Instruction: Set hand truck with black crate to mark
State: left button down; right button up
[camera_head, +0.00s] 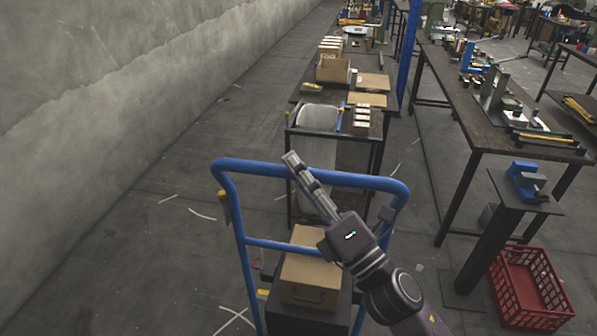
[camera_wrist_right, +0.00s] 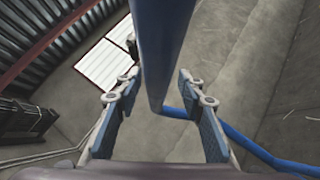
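The hand truck has a blue tube frame; its top handle (camera_head: 260,167) is in front of me in the head view. A dark box, seemingly the black crate (camera_head: 290,319), is low inside the frame with a cardboard box (camera_head: 306,281) on top. My right gripper (camera_head: 291,160) reaches over the top handle from the lower right. In the right wrist view, its fingers (camera_wrist_right: 160,122) are apart on either side of a blue tube (camera_wrist_right: 165,45), with gaps on both sides. White crossed floor lines (camera_head: 233,319), possibly the mark, lie left of the truck. My left gripper is not in view.
A small rack with a grey bin (camera_head: 318,118) stands just beyond the truck, before a long bench. A concrete wall (camera_head: 90,110) runs along the left. A red crate (camera_head: 530,289) and a vise stand (camera_head: 490,235) are at right. Floor is free left of the truck.

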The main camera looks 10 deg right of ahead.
jog(key=shift+s, duration=0.15)
jog(key=v, duration=1.1)
jog(key=shift+s+d+f, duration=0.15)
jog(key=shift+s+d, duration=0.1)
jog(key=shift+d, duration=0.05)
jog(key=w+d+f+m+g+h, duration=0.1)
jog(key=d+f+m+h, duration=0.2)
jog(key=f, duration=0.8)
jog(key=w+d+f+m+g+h, duration=0.2)
jog(key=f+m, duration=0.4)
jog(key=f, duration=0.5)
jog(key=w+d+f+m+g+h, duration=0.1)
jog(key=d+f+m+h, duration=0.2)
jog(key=f, duration=0.9)
jog(key=s+d+f+m+g+h+b, duration=0.1)
jog(key=s+f+m+g, duration=0.3)
jog(key=f, duration=0.7)
jog(key=s+f+m+g+h, duration=0.1)
jog(key=s+f+m+g, duration=0.15)
jog(key=s+f, duration=0.6)
jog(key=s+f+m+g, duration=0.4)
jog(key=s+f, duration=0.6)
jog(key=s, duration=0.4)
jog(key=s+d+f+m+g+h+b, duration=0.1)
jog(key=s+f+m+g, duration=0.3)
jog(key=s+f, duration=0.7)
jog(key=s, duration=0.2)
jog(key=shift+s+d+f, duration=0.25)
jog(key=shift+s+d, duration=0.1)
jog(key=shift+s, duration=0.05)
